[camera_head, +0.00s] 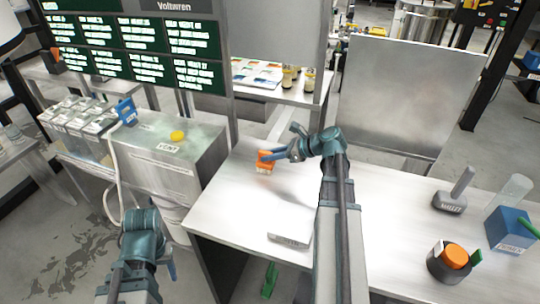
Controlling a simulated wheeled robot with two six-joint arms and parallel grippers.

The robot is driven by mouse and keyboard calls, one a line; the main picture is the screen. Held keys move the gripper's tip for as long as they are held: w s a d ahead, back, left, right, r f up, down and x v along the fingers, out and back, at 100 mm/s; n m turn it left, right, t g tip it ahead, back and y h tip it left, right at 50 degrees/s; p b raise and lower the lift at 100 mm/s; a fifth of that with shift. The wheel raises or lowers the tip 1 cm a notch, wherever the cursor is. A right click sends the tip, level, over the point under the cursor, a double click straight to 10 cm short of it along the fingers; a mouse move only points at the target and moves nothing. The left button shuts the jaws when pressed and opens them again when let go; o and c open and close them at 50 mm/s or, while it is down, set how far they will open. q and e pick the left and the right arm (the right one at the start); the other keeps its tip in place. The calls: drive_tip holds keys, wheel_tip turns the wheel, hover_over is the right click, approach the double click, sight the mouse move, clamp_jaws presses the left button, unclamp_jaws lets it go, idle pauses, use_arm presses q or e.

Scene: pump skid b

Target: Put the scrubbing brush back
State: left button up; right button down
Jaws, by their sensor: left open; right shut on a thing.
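An orange block with a pale underside, which looks like the scrubbing brush (265,167), is at the left part of the metal table (235,210). My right gripper (270,156) reaches in from the right and is shut on it. The brush is at or just above the table top; I cannot tell if it touches. A flat grey piece with a label (290,240) lies nearer the front edge; its text is too small to read. My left gripper (170,267) is open, low in front of the grey tank, its fingers mostly hidden by my arm.
A grey mallet-like tool (450,200), a dark round holder with an orange top (450,262) and a blue box (511,230) stand at the table's right. The table's middle is partly covered by my arm.

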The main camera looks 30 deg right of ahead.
drive_tip(key=shift+f, duration=0.2)
idle(0.3)
drive_tip(key=c, duration=0.7)
unclamp_jaws()
drive_tip(key=shift+s+d+r, duration=0.25)
drive_tip(key=shift+r, duration=0.05)
drive_tip(key=p+v, duration=0.6)
drive_tip(key=v, duration=0.7)
drive_tip(key=shift+f, duration=0.2)
